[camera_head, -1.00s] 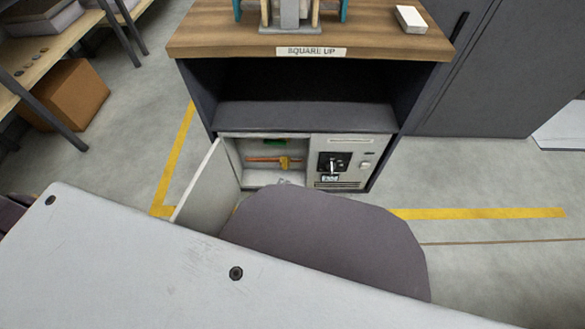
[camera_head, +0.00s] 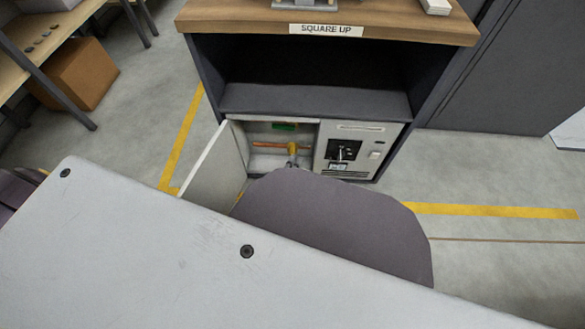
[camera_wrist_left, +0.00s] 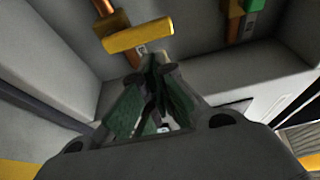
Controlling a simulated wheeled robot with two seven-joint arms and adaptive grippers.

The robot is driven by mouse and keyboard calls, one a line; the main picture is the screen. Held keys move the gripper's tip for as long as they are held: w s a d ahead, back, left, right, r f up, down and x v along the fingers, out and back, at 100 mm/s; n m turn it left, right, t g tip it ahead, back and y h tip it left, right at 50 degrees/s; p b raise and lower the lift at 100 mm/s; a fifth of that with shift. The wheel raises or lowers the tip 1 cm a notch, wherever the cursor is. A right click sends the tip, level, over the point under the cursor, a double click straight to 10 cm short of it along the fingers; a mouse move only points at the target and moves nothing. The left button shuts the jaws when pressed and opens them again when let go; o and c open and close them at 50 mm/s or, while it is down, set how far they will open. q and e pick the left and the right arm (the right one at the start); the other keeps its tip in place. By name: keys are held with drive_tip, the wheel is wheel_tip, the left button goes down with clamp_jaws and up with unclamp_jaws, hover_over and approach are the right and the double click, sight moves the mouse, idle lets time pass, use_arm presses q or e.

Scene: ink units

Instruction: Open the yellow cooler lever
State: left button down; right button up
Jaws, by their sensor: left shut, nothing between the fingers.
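The yellow cooler lever (camera_head: 292,148) is inside the open left compartment of the cabinet, on a thin orange pipe (camera_head: 266,144). In the left wrist view the lever (camera_wrist_left: 138,37) lies crosswise to the orange pipe (camera_wrist_left: 103,8). My left gripper (camera_wrist_left: 157,62) is shut and empty, its fingertips just short of the lever; I cannot tell if they touch it. In the head view only a small bit of it (camera_head: 291,164) shows below the lever. My right gripper is not in view.
A white door (camera_head: 216,168) hangs open at the compartment's left. A green part (camera_head: 285,127) sits above the pipe. Right of the compartment is a panel with a black switch (camera_head: 343,151). A dark empty shelf (camera_head: 315,98) lies above. A cardboard box (camera_head: 78,75) stands at left.

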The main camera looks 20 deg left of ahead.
sight(292, 149)
use_arm(q)
drive_tip(key=shift+w+d+b, duration=0.1)
drive_tip(key=shift+w+b, duration=0.9)
drive_tip(key=shift+w, duration=1.4)
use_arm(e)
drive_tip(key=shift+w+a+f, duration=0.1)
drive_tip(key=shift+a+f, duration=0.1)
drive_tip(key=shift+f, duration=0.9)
use_arm(q)
drive_tip(key=shift+r, duration=0.1)
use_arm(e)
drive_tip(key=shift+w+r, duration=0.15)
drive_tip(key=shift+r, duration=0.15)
use_arm(q)
drive_tip(key=shift+p, duration=0.5)
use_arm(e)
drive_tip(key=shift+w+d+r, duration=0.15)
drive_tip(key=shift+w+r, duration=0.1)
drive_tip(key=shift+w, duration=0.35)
use_arm(q)
drive_tip(key=shift+s, duration=0.1)
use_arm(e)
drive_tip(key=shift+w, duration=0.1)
